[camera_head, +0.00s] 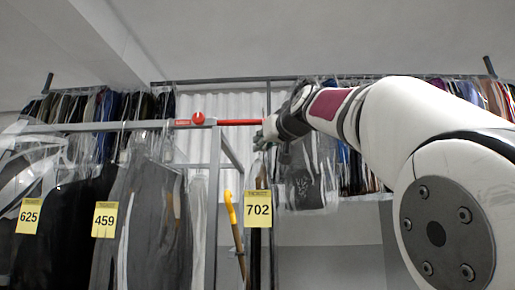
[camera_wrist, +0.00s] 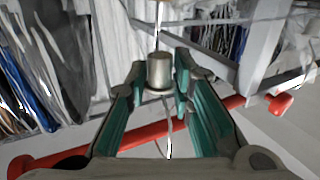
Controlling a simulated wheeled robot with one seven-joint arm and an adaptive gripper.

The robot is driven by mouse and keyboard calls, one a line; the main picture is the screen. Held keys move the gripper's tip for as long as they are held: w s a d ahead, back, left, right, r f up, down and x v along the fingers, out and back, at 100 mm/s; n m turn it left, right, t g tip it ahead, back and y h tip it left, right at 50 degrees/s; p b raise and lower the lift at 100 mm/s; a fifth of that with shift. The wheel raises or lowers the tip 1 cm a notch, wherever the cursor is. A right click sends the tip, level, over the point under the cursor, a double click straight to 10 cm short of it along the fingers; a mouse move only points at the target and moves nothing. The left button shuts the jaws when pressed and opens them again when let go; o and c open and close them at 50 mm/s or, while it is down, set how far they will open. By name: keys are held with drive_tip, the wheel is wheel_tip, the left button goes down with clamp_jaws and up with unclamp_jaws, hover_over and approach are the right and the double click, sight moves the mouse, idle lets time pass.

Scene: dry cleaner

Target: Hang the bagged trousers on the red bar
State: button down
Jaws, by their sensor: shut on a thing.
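My gripper (camera_head: 268,133) is at the right end of the red bar (camera_head: 240,122) in the head view. Its fingers (camera_wrist: 160,85) are shut on a metal cylinder (camera_wrist: 159,72), apparently the hanger's neck, with a thin wire hook below it in the wrist view. The bagged trousers (camera_head: 256,262), dark and narrow with yellow tag 702 (camera_head: 258,209), hang upright below my gripper. In the wrist view the red bar (camera_wrist: 85,150) crosses behind the fingers. Whether the hook touches the bar is hidden.
A grey rail at left carries bagged garments tagged 625 (camera_head: 29,216) and 459 (camera_head: 104,220). A yellow-handled cane (camera_head: 231,207) stands left of the trousers. Packed clothes racks (camera_head: 350,170) line the back.

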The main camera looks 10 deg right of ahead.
drive_tip(key=shift+f+b, duration=1.25)
drive_tip(key=shift+b, duration=0.15)
idle(0.4)
drive_tip(key=c, duration=1.4)
unclamp_jaws()
drive_tip(key=shift+s, duration=0.1)
drive_tip(key=shift+o, duration=0.4)
drive_tip(key=shift+f, duration=0.1)
drive_tip(key=s+d, duration=0.1)
drive_tip(key=s, duration=1)
drive_tip(key=shift+s+d, duration=0.25)
drive_tip(key=shift+s, duration=0.15)
drive_tip(key=shift+s, duration=0.1)
